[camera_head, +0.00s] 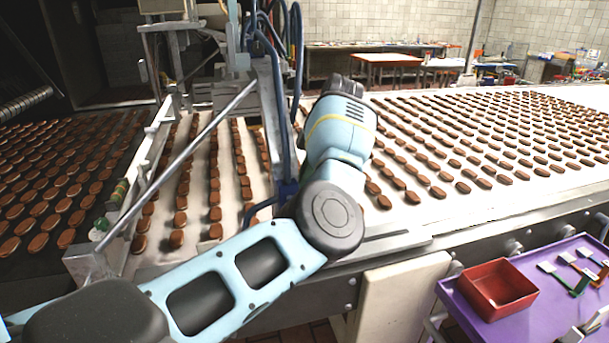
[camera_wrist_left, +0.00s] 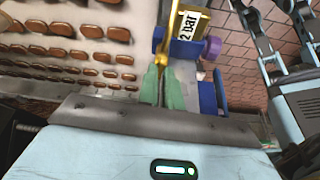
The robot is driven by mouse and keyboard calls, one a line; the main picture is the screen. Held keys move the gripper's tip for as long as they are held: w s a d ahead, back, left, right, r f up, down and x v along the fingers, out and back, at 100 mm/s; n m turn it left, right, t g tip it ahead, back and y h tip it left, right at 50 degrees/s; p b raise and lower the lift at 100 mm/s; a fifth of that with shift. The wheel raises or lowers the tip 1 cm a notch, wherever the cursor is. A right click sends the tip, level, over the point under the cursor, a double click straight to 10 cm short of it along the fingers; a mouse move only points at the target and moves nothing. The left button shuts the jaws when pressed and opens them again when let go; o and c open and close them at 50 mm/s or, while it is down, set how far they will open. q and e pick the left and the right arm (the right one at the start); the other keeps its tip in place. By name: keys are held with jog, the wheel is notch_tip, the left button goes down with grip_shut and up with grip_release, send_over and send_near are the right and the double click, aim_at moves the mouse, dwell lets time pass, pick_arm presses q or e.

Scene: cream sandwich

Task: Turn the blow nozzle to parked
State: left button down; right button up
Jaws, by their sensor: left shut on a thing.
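The blow nozzle (camera_wrist_left: 163,53) is a thin brass piece in the left wrist view, beside a gold part with a white "2 bar" label (camera_wrist_left: 187,31). My left gripper (camera_wrist_left: 158,82) has its green fingers closed around the nozzle's lower end. A purple knob (camera_wrist_left: 211,47) and blue bracket parts (camera_wrist_left: 208,97) sit just right of the fingers. In the head view my left arm crosses the front of the conveyor, and its fingers and the nozzle are hidden. I cannot read the nozzle's angle against a parked mark.
Rows of brown sandwich biscuits (camera_head: 214,198) lie on the white belt (camera_head: 503,205). A metal frame with blue hoses (camera_head: 297,60) stands over the belt beside my arm. A red bin (camera_head: 494,288) sits on a purple table (camera_head: 530,322) at the lower right.

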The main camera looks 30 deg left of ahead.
pick_arm(q)
jog(key=n, duration=0.2)
jog(key=n+g+h+b, duration=0.1)
jog(key=n, duration=0.2)
jog(key=shift+w+a+h, duration=0.15)
jog(key=shift+h, duration=0.15)
jog(key=shift+a+n+h, duration=0.1)
jog(key=shift+n+h, duration=0.5)
jog(key=shift+n, duration=0.9)
pick_arm(e)
jog(key=shift+s+a+f+g, duration=0.1)
jog(key=shift+s+f+g, duration=0.2)
jog(key=shift+s+f, duration=0.7)
pick_arm(q)
jog(key=shift+n+b, duration=0.3)
jog(key=shift+n, duration=0.1)
pick_arm(e)
jog(key=shift+w+a, duration=0.1)
jog(key=shift+a, duration=0.05)
pick_arm(q)
jog(key=c, duration=1.6)
grip_release()
jog(key=shift+o, duration=0.2)
pick_arm(e)
jog(key=shift+d, duration=0.2)
